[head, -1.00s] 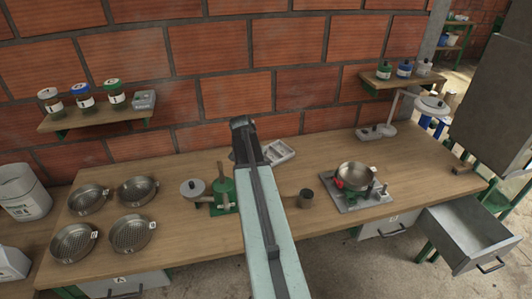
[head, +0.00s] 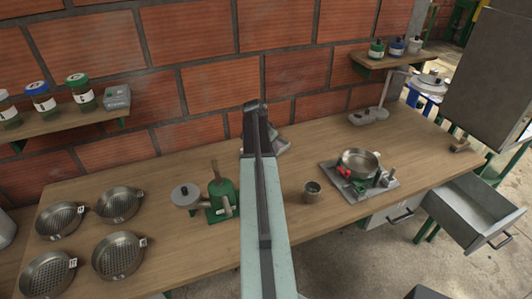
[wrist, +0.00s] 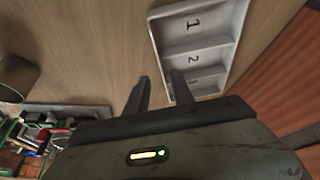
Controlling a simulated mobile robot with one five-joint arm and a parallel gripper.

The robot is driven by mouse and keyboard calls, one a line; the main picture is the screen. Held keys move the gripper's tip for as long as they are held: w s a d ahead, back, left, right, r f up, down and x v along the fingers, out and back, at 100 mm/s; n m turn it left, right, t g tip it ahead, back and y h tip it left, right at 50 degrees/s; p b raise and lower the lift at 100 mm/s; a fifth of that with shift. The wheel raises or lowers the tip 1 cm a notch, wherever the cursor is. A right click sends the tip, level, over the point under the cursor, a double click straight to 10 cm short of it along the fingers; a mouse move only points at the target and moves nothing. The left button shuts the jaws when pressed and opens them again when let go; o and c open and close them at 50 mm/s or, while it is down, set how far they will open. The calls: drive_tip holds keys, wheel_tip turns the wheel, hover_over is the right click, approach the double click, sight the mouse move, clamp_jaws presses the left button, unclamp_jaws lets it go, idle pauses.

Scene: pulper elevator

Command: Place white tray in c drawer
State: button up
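The white tray (wrist: 200,48) has numbered compartments, with 1 and 2 readable, and lies on the wooden table. In the head view most of the tray (head: 284,144) is hidden behind my arm. My gripper (wrist: 160,76) is open, with a visible gap between its fingers. In the wrist view the tray's long side wall shows between the fingers, the right finger overlapping the tray; I cannot tell whether they touch it. An open drawer (head: 476,208) juts out at the right end of the table and looks empty. No letter is readable on it.
A metal pan on a stand (head: 358,163) and a metal cup (head: 312,191) stand right of my arm. A green pulper (head: 221,193) and several round sieves (head: 118,203) stand left. Another drawer (head: 392,215) under the table is shut. A dark panel (head: 487,85) hangs above the open drawer.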

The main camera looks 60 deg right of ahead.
drive_tip(key=b+x, duration=0.4)
drive_tip(key=x, duration=0.1)
drive_tip(key=shift+w+d+b, duration=0.1)
drive_tip(key=shift+d+b, duration=0.25)
drive_tip(key=shift+r, duration=0.15)
clamp_jaws()
idle(0.9)
